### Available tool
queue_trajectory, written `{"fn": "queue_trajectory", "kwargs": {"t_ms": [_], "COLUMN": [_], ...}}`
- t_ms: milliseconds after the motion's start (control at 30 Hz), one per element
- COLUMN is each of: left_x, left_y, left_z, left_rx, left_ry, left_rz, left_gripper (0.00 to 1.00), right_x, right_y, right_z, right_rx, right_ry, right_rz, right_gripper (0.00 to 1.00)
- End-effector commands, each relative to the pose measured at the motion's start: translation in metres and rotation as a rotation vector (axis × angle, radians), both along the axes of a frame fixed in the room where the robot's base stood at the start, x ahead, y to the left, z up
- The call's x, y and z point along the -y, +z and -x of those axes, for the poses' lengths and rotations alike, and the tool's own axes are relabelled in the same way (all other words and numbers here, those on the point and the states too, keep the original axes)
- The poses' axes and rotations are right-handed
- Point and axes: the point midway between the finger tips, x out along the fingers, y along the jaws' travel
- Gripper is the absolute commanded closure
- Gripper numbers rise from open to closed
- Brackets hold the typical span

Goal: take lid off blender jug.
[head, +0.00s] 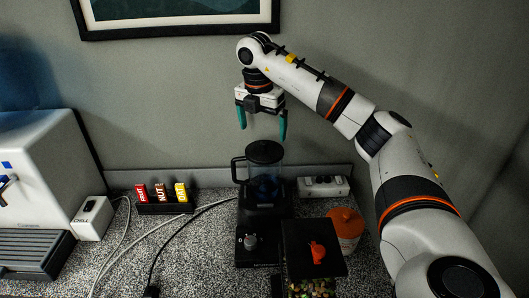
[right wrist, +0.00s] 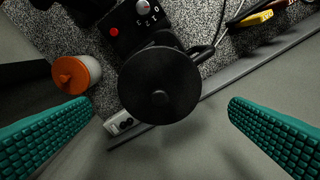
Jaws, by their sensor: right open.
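The blender jug (head: 266,180) stands upright on its black base (head: 262,212) on the counter, with a handle on its left side. It is clear, with something dark blue inside. Its round black lid (head: 264,151) is on top, and the right wrist view shows the lid (right wrist: 158,85) from above with a small knob in the middle. My right gripper (head: 262,124) points down above the lid, open and empty, with teal fingers. In the wrist view the fingers (right wrist: 158,128) are spread wide on either side, apart from the lid. My left gripper is not in view.
A power strip (head: 322,187) lies behind. Bars in a rack (head: 165,207), cables and a white machine (head: 48,165) are to the left.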

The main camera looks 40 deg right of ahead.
Motion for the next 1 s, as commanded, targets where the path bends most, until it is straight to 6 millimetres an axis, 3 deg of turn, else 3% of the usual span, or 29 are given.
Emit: {"fn": "queue_trajectory", "kwargs": {"t_ms": [233, 500, 767, 933, 1000], "left_x": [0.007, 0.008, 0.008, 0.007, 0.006], "left_y": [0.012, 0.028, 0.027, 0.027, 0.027], "left_z": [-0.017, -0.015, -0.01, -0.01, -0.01], "left_rx": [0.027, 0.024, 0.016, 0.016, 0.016], "left_ry": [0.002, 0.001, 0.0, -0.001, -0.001], "left_rz": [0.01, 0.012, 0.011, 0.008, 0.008], "left_gripper": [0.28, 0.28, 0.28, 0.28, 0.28], "right_x": [0.004, 0.01, 0.01, 0.01, 0.01], "right_y": [-0.016, -0.053, -0.059, -0.059, -0.058], "right_z": [0.0, -0.001, -0.001, -0.001, -0.001], "right_rx": [-0.002, -0.001, 0.003, 0.003, 0.003], "right_ry": [-0.001, 0.0, 0.0, 0.0, 0.0], "right_rz": [0.001, -0.001, -0.001, -0.001, -0.001], "right_gripper": [0.0, 0.0, 0.0, 0.25, 0.27]}}
